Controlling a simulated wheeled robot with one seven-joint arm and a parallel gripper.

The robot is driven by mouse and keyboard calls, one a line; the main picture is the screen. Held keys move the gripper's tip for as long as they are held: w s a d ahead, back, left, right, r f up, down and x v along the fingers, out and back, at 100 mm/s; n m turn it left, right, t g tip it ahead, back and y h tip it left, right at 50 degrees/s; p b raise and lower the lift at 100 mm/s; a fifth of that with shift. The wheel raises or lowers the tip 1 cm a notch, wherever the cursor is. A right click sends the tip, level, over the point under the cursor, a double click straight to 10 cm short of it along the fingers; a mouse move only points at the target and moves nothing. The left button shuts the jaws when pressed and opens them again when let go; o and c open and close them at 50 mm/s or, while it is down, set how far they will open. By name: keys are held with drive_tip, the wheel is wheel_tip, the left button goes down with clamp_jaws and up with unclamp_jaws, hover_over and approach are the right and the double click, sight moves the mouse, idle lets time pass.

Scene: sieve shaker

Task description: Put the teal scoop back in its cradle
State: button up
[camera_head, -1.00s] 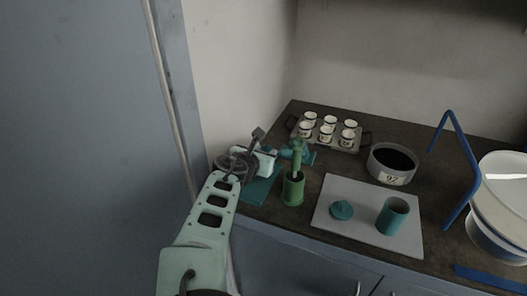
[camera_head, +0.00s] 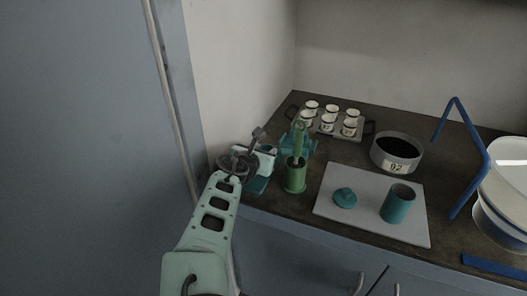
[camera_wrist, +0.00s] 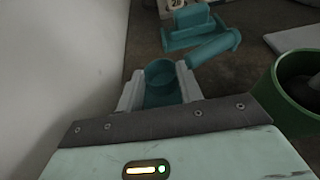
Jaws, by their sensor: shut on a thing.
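My gripper (camera_head: 256,160) is low over the left end of the bench. Its two pale fingers (camera_wrist: 160,92) are shut on the teal scoop, whose round hollow part (camera_wrist: 160,74) shows between them in the wrist view. In the head view the scoop is mostly hidden behind my gripper; a teal patch (camera_head: 259,185) shows beneath. A teal stand that looks like the cradle (camera_head: 297,146) is just beyond, to the right. In the wrist view it has a flat base and upright block (camera_wrist: 193,24). A teal cylinder (camera_wrist: 213,47) lies between; I cannot tell whether it joins the scoop.
A wall rises on the left. Behind is a tray of small white cups (camera_head: 328,124); right are a grey mat (camera_head: 365,222) and a bowl marked 92 (camera_head: 396,166).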

drive_tip(key=shift+f, duration=0.5)
drive_tip(key=o, duration=1.2)
drive_tip(key=shift+c, duration=0.2)
